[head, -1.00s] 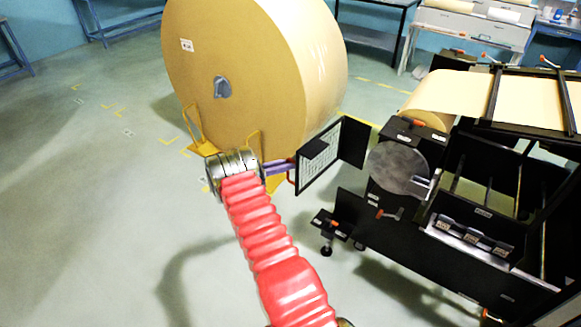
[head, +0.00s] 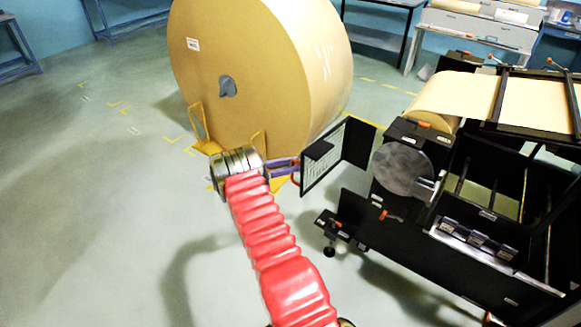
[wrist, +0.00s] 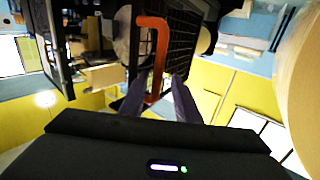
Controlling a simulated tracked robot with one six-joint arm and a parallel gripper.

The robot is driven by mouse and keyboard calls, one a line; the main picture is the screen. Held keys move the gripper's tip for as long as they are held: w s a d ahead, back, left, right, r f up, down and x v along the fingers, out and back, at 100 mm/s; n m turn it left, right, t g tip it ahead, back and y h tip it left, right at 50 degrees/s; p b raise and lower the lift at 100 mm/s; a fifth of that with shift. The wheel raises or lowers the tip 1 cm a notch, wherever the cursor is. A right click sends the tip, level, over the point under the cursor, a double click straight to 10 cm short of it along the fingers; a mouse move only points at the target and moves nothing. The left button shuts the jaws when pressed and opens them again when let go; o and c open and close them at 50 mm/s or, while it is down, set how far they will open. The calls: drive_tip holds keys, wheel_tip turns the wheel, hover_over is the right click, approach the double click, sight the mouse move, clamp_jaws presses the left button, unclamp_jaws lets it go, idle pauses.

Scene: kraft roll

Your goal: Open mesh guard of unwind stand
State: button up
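The black-framed mesh guard (head: 323,158) of the unwind stand (head: 390,215) stands swung out from the stand's left side in the head view, angled toward the big kraft roll. Its red-orange handle (wrist: 159,45) shows upright in the wrist view, in front of the dark mesh (wrist: 181,45). My gripper (head: 290,169) is at the guard's near left edge. In the wrist view my gripper (wrist: 159,82) has its purple-grey fingers apart, one on each side of the handle's lower part, with gaps visible. Whether a finger touches the handle is unclear.
The large kraft roll (head: 240,80) stands close behind my gripper, with yellow brackets (head: 198,130) at its base. The stand's frame and paper web (head: 460,90) fill the right. Open floor (head: 90,220) lies to the left. Tables (head: 385,30) stand at the back.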

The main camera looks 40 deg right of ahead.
drive_tip(key=v, duration=1.3)
drive_tip(key=shift+a+f, duration=0.15)
drive_tip(key=shift+a, duration=0.05)
drive_tip(key=shift+w, duration=0.1)
